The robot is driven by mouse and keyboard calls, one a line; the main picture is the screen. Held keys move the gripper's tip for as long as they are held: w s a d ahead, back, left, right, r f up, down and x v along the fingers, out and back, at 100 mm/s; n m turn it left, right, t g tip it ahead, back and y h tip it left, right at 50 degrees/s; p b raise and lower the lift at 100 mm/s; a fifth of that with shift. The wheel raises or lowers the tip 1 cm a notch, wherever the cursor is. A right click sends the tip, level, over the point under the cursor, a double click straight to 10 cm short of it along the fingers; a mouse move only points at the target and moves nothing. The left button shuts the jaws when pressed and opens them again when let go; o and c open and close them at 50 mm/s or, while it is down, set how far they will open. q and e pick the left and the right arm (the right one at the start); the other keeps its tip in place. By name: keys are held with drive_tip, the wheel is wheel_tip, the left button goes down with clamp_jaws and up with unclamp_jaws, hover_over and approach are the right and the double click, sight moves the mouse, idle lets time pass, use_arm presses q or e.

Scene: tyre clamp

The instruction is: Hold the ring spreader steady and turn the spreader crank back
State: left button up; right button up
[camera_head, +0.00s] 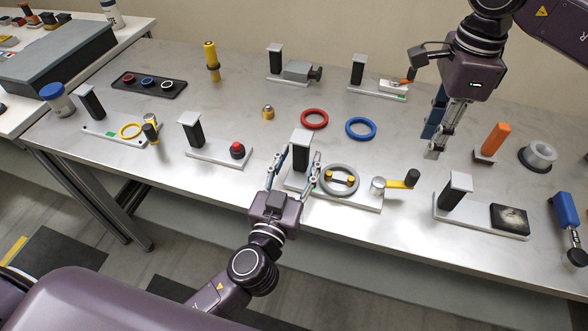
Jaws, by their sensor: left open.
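The ring spreader is a pale base plate (355,202) near the table's front edge, with a black post (300,155) under a white cap at its left end. A grey ring (327,186) with two yellow pins sits on it. The spreader crank (398,184), a yellow arm with a black knob, points right from a silver hub (378,186). My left gripper (299,156) is open, its fingers on either side of the post; contact cannot be told. My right gripper (436,150) points down, behind and right of the crank and apart from it; its finger gap is unclear.
A red ring (314,119) and a blue ring (361,128) lie behind the spreader. A station with a black pad (511,219) stands to the right, and one with a red button (237,150) to the left. Bare table lies between the crank and my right gripper.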

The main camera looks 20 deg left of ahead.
use_arm(q)
drive_tip(key=shift+w, duration=0.5)
clamp_jaws()
drive_tip(key=c, duration=0.8)
unclamp_jaws()
drive_tip(key=shift+c, duration=1.8)
use_arm(e)
drive_tip(key=shift+o, duration=1)
